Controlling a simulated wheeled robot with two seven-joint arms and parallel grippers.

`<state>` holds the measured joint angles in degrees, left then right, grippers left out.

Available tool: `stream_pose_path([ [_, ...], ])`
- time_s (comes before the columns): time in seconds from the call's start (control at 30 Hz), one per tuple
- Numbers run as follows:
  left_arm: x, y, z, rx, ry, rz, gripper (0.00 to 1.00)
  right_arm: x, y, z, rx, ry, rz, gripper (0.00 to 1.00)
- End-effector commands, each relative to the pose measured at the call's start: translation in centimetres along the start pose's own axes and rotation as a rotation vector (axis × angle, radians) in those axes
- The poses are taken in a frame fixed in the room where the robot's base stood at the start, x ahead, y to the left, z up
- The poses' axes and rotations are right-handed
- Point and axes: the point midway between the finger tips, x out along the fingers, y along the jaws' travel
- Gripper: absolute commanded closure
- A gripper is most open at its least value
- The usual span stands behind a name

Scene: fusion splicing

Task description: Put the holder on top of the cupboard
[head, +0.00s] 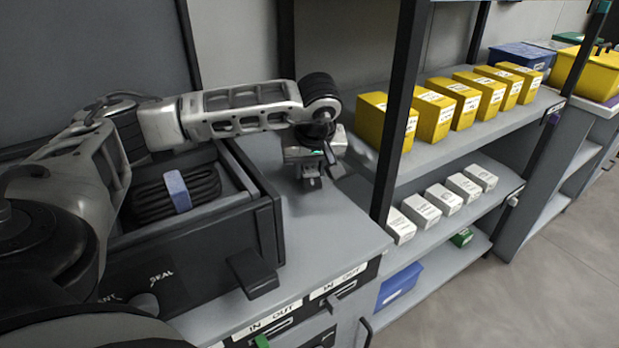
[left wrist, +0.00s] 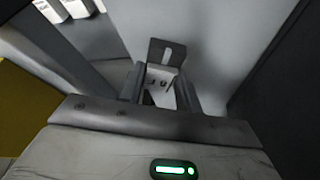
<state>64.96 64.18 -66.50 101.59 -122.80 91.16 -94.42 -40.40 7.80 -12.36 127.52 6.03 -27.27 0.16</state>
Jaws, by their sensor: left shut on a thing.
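My left gripper (head: 312,180) reaches in from the left and points down over the back right of the grey cupboard top (head: 335,235). In the left wrist view my left gripper (left wrist: 160,95) is shut on a small grey holder (left wrist: 167,52), which has an upright plate with a pale slot and a lighter part with dark marks between the fingers. In the head view the holder is mostly hidden by the gripper, and I cannot tell whether it touches the cupboard top. My right gripper is not in view.
A black open drawer box (head: 200,250) with a coiled black cable (head: 175,192) stands left on the cupboard. A dark rack post (head: 398,110) rises close to the right of the gripper. Shelves beyond hold yellow boxes (head: 435,115) and white boxes (head: 420,210). The front right cupboard top is clear.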

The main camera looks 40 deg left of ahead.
Motion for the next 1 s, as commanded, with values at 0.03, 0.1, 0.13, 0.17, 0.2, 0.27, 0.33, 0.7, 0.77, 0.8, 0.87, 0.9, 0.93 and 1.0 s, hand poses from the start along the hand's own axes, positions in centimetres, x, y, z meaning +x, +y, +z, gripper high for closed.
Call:
stream_pose_path([
  [0.03, 0.9, -0.1, 0.4, 0.002, -0.003, -0.004, 0.91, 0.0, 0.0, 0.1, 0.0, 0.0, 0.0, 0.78],
  [0.1, 1.8, -0.1, 0.8, 0.002, -0.002, -0.004, 0.91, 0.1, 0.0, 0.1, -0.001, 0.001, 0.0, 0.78],
  [0.13, 2.1, -0.1, 0.9, 0.002, -0.001, -0.003, 0.91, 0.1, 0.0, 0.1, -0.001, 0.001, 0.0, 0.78],
  [0.17, 2.4, 0.0, 1.0, 0.001, -0.001, -0.002, 0.91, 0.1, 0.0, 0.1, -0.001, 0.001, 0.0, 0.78],
  [0.2, 2.5, 0.0, 1.1, 0.001, -0.001, -0.001, 0.91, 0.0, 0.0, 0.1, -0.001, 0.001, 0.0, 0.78],
  [0.27, 2.5, 0.0, 1.1, 0.0, 0.0, 0.0, 0.91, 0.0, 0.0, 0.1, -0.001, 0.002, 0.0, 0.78],
  [0.33, 2.5, 0.0, 1.1, 0.0, 0.0, 0.0, 0.91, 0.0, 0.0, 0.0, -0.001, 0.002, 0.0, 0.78],
  [0.7, 2.7, 0.0, 1.2, 0.001, -0.001, -0.001, 0.44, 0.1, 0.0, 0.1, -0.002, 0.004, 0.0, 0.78],
  [0.77, 2.7, 0.0, 1.2, 0.001, -0.001, -0.001, 0.44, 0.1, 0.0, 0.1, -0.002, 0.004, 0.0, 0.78],
  [0.8, 2.7, 0.0, 1.2, 0.001, -0.001, -0.001, 0.44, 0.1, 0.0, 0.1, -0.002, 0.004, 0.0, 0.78],
  [0.87, 2.7, 0.0, 1.2, 0.001, -0.001, -0.001, 0.44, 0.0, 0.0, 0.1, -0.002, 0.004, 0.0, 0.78],
  [0.9, 2.6, 0.0, 1.1, 0.001, -0.001, -0.001, 0.44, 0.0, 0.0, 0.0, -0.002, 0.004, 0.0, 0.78],
  [0.93, 2.4, 0.0, 1.1, 0.001, 0.0, -0.001, 0.44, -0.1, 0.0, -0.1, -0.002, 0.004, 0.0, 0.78],
  [1.0, 2.0, 0.1, 1.0, 0.001, 0.0, 0.001, 0.44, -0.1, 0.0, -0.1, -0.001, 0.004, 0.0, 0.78],
])
